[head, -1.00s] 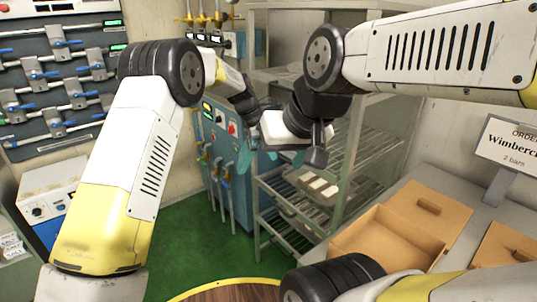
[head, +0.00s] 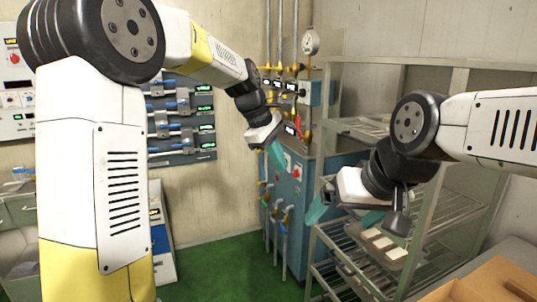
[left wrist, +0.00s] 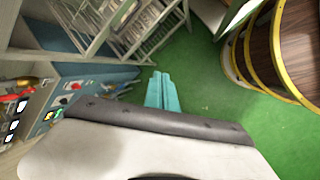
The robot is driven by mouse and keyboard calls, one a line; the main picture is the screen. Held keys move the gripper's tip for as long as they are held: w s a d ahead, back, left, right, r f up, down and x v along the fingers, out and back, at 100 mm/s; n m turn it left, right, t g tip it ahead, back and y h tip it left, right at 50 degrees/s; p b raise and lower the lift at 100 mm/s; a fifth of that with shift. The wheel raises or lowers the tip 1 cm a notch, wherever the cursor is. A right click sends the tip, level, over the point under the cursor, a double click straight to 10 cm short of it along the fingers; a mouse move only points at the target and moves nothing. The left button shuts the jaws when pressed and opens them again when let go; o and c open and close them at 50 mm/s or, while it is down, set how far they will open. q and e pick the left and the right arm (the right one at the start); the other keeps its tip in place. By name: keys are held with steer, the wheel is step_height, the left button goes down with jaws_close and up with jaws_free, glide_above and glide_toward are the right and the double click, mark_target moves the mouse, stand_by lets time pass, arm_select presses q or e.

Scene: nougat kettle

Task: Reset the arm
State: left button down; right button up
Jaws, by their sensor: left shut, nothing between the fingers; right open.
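My left arm comes in from the left in the head view. Its gripper (head: 277,152) has teal fingers that are shut and empty, held in the air in front of the blue-green machine (head: 294,197). In the left wrist view the same gripper (left wrist: 161,92) shows its teal fingers together above the green floor, with nothing between them. My right gripper (head: 345,207) is further right in the head view, in front of the metal rack. Its teal fingers are apart and no held object shows.
The metal rack (head: 420,226) stands at the right with pale bars on a tray (head: 384,244). Brown boxes (head: 480,284) sit at the lower right. A wall panel (head: 182,115) with blue-handled levers is behind my left arm. A wooden barrel (left wrist: 283,45) shows in the left wrist view. Green floor (head: 215,268) is clear.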

arm_select(q)
steer(key=s+a+r+m+t, duration=0.25)
steer(key=s+a+m, duration=0.35)
steer(key=s+a, duration=0.65)
steer(key=s+a+f+m+t+y, duration=0.1)
steer(key=s+a+m, duration=0.1)
steer(key=s, duration=0.4)
steer(key=s+a+f+m+y, duration=0.1)
steer(key=s+a+f+m, duration=0.1)
steer(key=s, duration=0.4)
steer(key=shift+a+f+m+t, duration=0.3)
steer(key=shift+a+m+t, duration=0.05)
steer(key=shift+a+m, duration=0.4)
